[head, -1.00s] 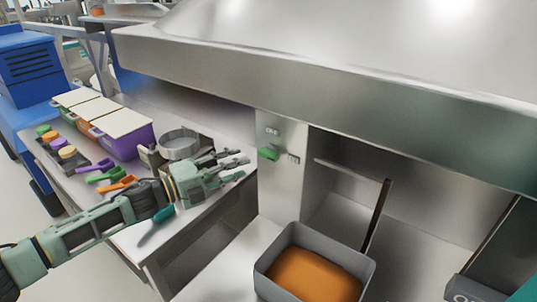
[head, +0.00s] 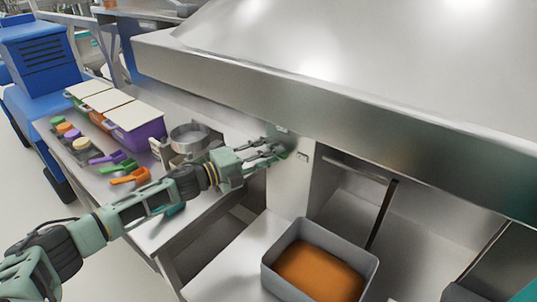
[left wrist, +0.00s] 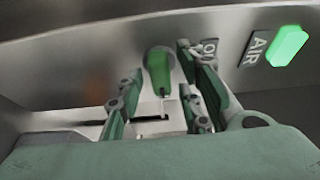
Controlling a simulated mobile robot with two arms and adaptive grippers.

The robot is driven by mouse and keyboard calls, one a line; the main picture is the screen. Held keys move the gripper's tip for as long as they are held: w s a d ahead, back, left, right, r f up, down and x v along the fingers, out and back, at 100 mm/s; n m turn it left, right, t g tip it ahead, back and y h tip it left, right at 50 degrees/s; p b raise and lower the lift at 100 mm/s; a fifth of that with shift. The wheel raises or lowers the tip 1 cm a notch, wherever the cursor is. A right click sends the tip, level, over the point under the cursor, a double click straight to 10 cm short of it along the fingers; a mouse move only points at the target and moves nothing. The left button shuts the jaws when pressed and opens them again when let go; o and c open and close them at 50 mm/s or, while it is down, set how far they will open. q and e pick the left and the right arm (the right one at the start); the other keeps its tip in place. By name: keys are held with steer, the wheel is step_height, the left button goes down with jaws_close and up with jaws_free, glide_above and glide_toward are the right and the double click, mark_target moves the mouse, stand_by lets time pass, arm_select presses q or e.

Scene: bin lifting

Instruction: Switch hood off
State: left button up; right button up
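The hood's control panel (head: 290,185) is on the metal post under the hood (head: 330,95). In the left wrist view, a green switch knob (left wrist: 158,72) shows on the panel, with a lit green lamp (left wrist: 287,46) and an "AIR" label to its right. My left gripper (head: 272,152) is at the panel and mostly hides the knob in the head view. In the left wrist view, its fingers (left wrist: 160,95) are open, one on each side of the knob. I cannot tell whether they touch it. My right gripper is not in view.
A grey bin (head: 320,265) with orange contents stands below the panel. A metal pan (head: 188,138), a purple container (head: 140,132) and coloured scoops (head: 130,176) are on the side table. The hood's edge hangs close above my left gripper.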

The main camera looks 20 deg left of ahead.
arm_select(q)
jaws_close()
steer(key=shift+f, duration=0.1)
steer(key=shift+s+d+f+n+t+y+b, duration=0.15)
steer(key=shift+n+t+y+b, duration=0.9)
steer(key=shift+n, duration=2.65)
steer(key=shift+w+d+f+n+t+y+b, duration=0.15)
steer(key=shift+n+t+y+b, duration=0.35)
steer(key=shift+n+t, duration=2.1)
steer(key=shift+s+d+f+n+t+y+b, duration=0.15)
steer(key=shift+n+y+b, duration=0.6)
steer(key=shift+n, duration=4.35)
steer(key=shift+o, duration=1.2)
jaws_free()
